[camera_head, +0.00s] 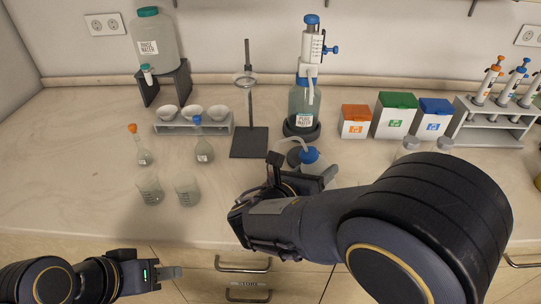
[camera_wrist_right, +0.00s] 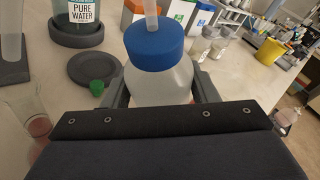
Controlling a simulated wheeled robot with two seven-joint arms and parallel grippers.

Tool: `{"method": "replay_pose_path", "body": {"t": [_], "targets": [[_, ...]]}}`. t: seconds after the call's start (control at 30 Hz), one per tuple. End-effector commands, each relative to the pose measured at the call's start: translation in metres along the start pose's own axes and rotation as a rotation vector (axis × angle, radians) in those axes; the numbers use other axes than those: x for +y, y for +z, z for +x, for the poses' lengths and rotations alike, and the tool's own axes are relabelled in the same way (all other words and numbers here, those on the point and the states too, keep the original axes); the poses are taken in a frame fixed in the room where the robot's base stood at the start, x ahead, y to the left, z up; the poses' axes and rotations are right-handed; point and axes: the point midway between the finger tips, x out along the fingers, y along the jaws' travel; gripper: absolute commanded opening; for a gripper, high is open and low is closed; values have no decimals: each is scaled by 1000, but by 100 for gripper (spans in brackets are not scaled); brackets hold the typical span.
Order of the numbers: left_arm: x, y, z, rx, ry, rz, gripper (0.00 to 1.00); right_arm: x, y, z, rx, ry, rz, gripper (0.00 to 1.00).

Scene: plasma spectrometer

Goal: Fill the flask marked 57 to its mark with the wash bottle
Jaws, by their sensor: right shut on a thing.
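The wash bottle (camera_head: 312,160), with a blue cap and a pale bent spout, is in my right gripper (camera_head: 305,178) near the front middle of the bench. In the right wrist view the wash bottle (camera_wrist_right: 160,82) stands between the two fingers (camera_wrist_right: 160,92), which are shut on it.
Two beakers (camera_head: 187,190) stand in front of the flasks. Behind are a rack of white bowls (camera_head: 192,125), a ring stand (camera_head: 249,140) and a pure-water dispenser bottle (camera_head: 303,100). Coloured boxes (camera_head: 394,115) and a pipette rack (camera_head: 490,128) are at right. The bench's front left is clear.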

Motion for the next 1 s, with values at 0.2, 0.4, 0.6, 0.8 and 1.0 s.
{"method": "replay_pose_path", "body": {"t": [0.2, 0.4, 0.6, 0.8, 1.0], "targets": [[6, -7, -14, 0, 0, 0, 40, -6, 14, -2, -1, 0, -1, 45], [11, -12, -24, 0, 0, 0, 40, -10, 24, -4, -1, 0, -1, 45], [16, -17, -34, 0, 0, 0, 40, -14, 33, -6, -1, 0, -1, 45], [20, -22, -44, 0, 0, 0, 40, -18, 43, -8, -1, -1, -1, 45], [21, -23, -46, 0, 0, 0, 40, -19, 45, -8, -1, -1, -1, 45]]}}
